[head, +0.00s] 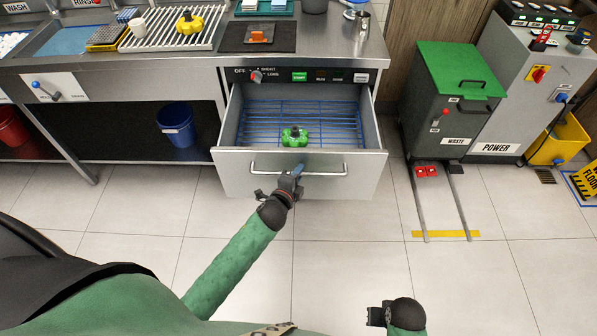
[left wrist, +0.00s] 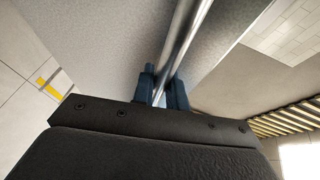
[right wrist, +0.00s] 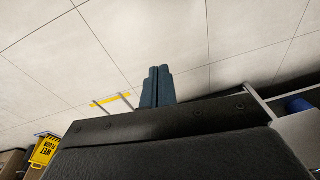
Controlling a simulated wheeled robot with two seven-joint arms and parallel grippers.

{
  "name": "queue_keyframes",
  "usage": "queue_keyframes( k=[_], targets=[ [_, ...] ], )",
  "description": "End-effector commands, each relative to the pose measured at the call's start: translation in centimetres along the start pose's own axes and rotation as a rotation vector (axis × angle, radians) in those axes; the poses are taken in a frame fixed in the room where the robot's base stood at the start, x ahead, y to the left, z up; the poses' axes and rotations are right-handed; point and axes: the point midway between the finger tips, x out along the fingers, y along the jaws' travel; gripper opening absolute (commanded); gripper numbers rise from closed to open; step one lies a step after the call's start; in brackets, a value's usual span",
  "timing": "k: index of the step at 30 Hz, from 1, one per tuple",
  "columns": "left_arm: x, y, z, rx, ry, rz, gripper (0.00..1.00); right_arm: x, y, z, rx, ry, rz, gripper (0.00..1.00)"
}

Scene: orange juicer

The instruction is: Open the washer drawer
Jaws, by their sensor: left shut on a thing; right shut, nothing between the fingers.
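The washer drawer (head: 225,160) is pulled out from under the steel counter. Inside it are a blue wire rack (head: 258,125) and a green lobed part (head: 294,137) with a dark centre. A long bar handle (head: 325,174) runs across the drawer front. My left gripper (head: 297,172) is at the middle of this handle. In the left wrist view the blue fingers (left wrist: 161,88) are closed around the silver handle bar (left wrist: 182,45). My right gripper (head: 375,316) is low at the bottom right, away from the drawer. In the right wrist view its fingers (right wrist: 157,85) are together and empty.
The control panel (head: 300,76) sits above the drawer. A green-lidded waste bin (head: 455,85) and a grey power cabinet (head: 530,75) stand to the right. A blue bucket (head: 176,124) is under the counter at left. The tiled floor before the drawer is clear.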

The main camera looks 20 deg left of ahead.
Motion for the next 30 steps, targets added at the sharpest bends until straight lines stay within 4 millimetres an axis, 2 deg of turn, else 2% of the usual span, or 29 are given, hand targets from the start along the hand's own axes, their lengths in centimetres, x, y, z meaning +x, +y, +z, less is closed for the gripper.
queue_keyframes(
  k=[2,3,6,15,20,23,30],
  targets=[
    [0.0,0.1,0.0,0.000,-0.001,0.001,0.00,0.0,0.0,0.0,0.000,0.000,0.000,0.00],
    [0.0,0.1,0.0,0.000,-0.001,0.001,0.18,0.0,0.0,0.0,0.000,0.000,0.000,0.00],
    [0.0,0.1,0.0,0.000,0.000,0.001,0.36,0.0,0.0,0.0,0.000,0.000,0.000,0.00],
    [-0.1,0.0,0.0,0.000,0.000,0.000,0.36,0.1,0.0,0.0,0.000,0.000,0.000,0.00],
    [-1.3,0.2,0.1,0.000,0.000,0.001,0.36,-0.1,0.0,0.1,0.000,-0.006,-0.001,0.00],
    [-2.7,0.3,0.1,0.000,0.000,0.002,0.36,-2.8,-0.4,-0.3,0.004,0.009,-0.007,0.00],
    [-6.0,0.2,0.1,0.000,0.000,0.001,0.36,-6.2,-0.6,-0.1,0.003,0.010,-0.010,0.00]
  ],
)
